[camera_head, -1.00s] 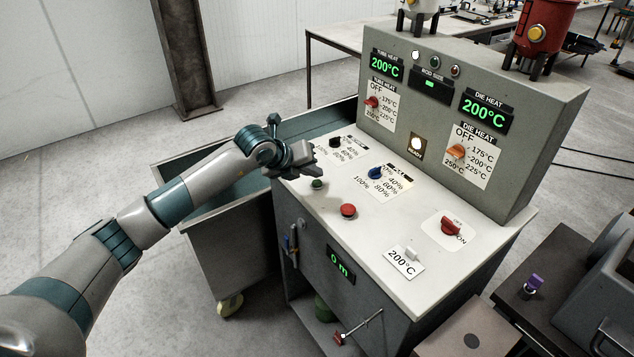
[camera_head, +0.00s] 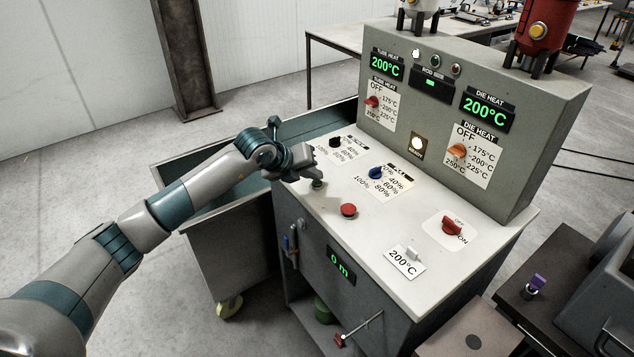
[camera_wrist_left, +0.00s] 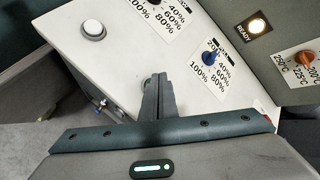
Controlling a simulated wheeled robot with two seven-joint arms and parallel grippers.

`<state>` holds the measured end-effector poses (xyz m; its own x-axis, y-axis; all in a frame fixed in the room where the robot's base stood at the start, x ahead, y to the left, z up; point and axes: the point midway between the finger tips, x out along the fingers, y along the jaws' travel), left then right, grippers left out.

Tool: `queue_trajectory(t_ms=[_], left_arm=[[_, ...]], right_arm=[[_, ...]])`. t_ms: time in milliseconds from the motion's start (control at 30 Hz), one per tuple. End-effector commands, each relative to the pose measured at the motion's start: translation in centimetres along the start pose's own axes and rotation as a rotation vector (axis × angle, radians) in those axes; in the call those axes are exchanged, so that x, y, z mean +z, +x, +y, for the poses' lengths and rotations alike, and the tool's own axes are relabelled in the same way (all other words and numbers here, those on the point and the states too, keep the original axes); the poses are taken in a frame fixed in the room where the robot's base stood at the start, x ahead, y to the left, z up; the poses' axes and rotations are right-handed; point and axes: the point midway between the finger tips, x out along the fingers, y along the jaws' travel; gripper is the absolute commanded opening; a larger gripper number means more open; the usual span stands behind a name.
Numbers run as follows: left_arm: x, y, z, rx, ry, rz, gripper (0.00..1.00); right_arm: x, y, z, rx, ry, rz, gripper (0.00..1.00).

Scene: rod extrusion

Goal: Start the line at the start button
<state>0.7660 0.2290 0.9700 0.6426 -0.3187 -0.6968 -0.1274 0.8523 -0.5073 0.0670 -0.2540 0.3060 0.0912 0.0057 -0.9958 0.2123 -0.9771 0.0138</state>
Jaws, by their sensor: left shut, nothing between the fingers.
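The READY lamp (camera_head: 417,144) is lit. The small display (camera_head: 340,264) on the cabinet front reads 0 m. My right gripper is out of view.
A black dial knob (camera_head: 335,142) and a blue dial knob (camera_head: 376,173) stand close behind the fingers. A red switch (camera_head: 452,227) is farther right. A white round button (camera_wrist_left: 93,29) shows in the left wrist view. A grey bin (camera_head: 215,208) stands left of the cabinet.

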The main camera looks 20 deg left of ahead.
Motion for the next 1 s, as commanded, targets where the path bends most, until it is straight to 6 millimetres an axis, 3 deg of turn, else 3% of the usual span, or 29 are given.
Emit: queue_trajectory(t_ms=[1000], left_arm=[[-0.51,0.63,0.47,0.001,0.000,0.002,0.00]], right_arm=[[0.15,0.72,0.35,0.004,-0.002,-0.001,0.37]])
